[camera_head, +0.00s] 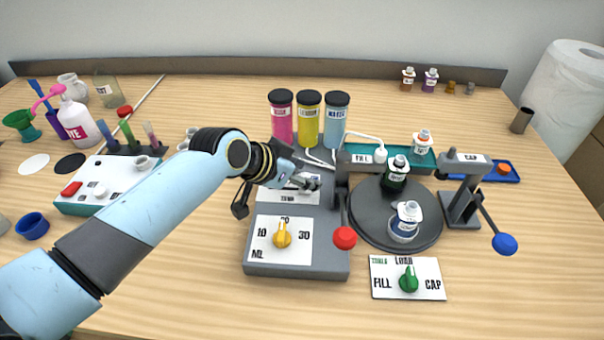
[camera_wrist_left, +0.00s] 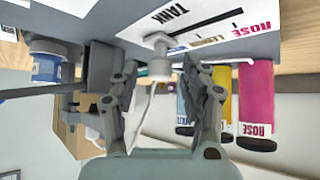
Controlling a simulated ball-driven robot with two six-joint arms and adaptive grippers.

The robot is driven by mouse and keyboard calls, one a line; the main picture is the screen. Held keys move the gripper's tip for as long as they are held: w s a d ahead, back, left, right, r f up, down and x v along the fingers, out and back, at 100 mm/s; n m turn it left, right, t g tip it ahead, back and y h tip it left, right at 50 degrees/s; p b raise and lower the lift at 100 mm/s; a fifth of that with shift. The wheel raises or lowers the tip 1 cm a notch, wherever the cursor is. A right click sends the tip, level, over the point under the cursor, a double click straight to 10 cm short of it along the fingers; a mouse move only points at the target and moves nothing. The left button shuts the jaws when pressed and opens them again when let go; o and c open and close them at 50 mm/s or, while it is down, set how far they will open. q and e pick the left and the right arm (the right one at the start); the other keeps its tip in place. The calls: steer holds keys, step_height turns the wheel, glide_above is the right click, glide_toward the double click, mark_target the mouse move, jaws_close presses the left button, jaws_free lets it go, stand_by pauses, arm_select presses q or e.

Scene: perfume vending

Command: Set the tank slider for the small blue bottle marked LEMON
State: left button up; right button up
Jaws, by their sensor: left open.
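The small blue bottle (camera_head: 403,231) with a white cap stands upright on the dark turntable (camera_head: 436,222); its label is too small to read. It also shows at the left of the wrist view (camera_wrist_left: 45,68). The tank slider's pale knob (camera_wrist_left: 159,45) stands at the left part of its slot in the wrist view, with the slot running right toward the ROSE mark (camera_wrist_left: 255,29). My left gripper (camera_head: 306,183) is at the white TANK panel (camera_head: 272,195). In the wrist view its open fingers are on either side of the knob. My right gripper is out of view.
Pink (camera_head: 281,122), yellow (camera_head: 308,125) and blue (camera_head: 335,125) tanks stand behind the panel. A red-knobbed lever (camera_head: 345,237) and blue-knobbed lever (camera_head: 504,243) stand nearby. The yellow ML dial (camera_head: 282,236) and green dial (camera_head: 409,281) are in front.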

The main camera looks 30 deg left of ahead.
mark_target(286, 191)
arm_select(q)
jaws_close()
steer(key=shift+s+a+p, duration=0.15)
steer(key=shift+s+a, duration=0.3)
steer(key=shift+a, duration=0.4)
steer(key=shift+s+a+p, duration=0.15)
steer(key=shift+s+a, duration=0.25)
steer(key=shift+a, duration=0.4)
steer(key=shift+w+d, duration=0.1)
jaws_free()
steer(key=v, duration=1.2)
